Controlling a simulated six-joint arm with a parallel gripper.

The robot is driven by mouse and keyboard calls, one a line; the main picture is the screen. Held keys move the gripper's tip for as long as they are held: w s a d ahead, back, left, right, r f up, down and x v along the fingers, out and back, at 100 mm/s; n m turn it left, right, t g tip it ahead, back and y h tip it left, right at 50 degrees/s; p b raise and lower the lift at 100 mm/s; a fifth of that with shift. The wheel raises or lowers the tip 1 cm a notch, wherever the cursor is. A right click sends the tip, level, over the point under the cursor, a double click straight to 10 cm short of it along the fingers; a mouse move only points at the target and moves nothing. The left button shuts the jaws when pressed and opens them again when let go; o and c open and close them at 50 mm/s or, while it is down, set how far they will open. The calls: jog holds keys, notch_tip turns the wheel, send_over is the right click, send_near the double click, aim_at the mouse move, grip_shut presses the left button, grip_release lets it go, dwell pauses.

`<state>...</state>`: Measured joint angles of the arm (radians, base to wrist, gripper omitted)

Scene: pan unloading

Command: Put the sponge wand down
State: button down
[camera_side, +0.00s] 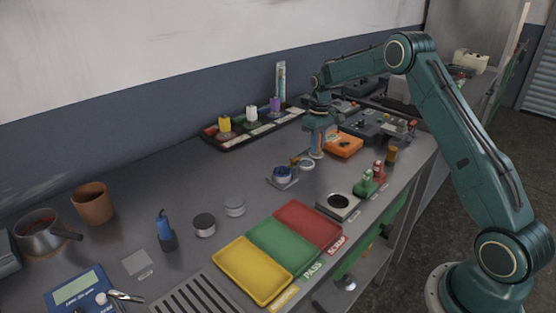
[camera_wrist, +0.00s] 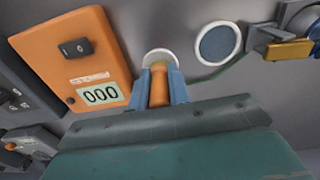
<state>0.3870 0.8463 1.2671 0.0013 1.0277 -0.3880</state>
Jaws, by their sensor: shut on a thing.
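My gripper (camera_wrist: 163,88) is shut on the sponge wand (camera_wrist: 159,84), whose orange-brown handle stands between the two blue fingers in the wrist view. A pale round shape (camera_wrist: 158,56) shows just past the wand's end; I cannot tell if it is part of the wand or a dish under it. In the side view my gripper (camera_side: 316,141) points down, low over the bench beside the orange device (camera_side: 345,146). The wand is mostly hidden by the fingers there, and contact with the bench cannot be told.
The orange device with a "000" display (camera_wrist: 101,94) is close on the left in the wrist view. A round dish with a blue-grey middle (camera_wrist: 217,43) is close on the right. Yellow, green and red trays (camera_side: 252,270) lie nearer the camera. Bare bench (camera_side: 190,180) lies left.

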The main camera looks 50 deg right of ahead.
jog(key=shift+f, duration=0.1)
jog(key=c, duration=1.3)
grip_release()
notch_tip(320, 180, up, 12)
jog(key=shift+r, duration=0.1)
jog(key=shift+r, duration=0.1)
